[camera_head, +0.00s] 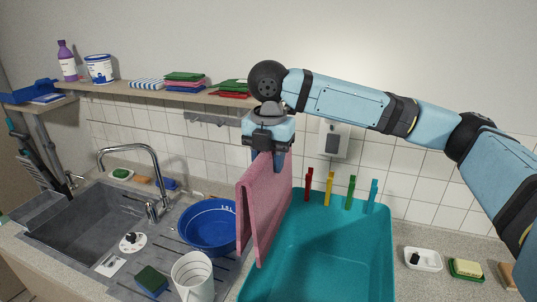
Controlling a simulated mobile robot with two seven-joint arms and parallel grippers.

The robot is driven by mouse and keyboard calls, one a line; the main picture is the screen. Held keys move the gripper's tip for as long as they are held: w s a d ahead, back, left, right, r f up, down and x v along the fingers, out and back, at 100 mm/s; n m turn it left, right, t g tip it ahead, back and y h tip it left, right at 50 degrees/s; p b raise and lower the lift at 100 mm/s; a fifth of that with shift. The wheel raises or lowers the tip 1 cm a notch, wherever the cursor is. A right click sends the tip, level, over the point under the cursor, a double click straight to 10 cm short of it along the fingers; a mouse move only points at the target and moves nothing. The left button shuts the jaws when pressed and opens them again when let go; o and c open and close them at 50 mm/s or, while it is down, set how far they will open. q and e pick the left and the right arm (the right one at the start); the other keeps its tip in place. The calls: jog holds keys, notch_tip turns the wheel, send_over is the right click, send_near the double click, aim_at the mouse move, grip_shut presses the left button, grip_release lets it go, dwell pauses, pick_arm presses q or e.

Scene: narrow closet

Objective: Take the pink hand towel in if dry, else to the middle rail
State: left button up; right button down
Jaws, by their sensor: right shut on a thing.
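The pink hand towel (264,208) hangs folded over, with two layers showing, from my right gripper (279,160). My right gripper is shut on its upper part and points down. The towel hangs at the left side of the teal tub (335,260), in front of its left rim. I cannot tell whether it touches the rim. The picture does not show whether the towel is dry or damp. No drying rails can be made out. My left gripper is not in view.
Red, yellow, green and blue pegs (350,191) stand at the tub's back rim. A blue bowl (208,226), white jug (193,275) and grey sink (75,232) with tap are on the left. A shelf (130,93) with folded cloths runs along the wall. Soap dishes (422,259) lie right.

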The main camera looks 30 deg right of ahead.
jog(key=shift+f, duration=0.85)
jog(key=shift+f+b, duration=0.9)
jog(key=shift+f, duration=9.55)
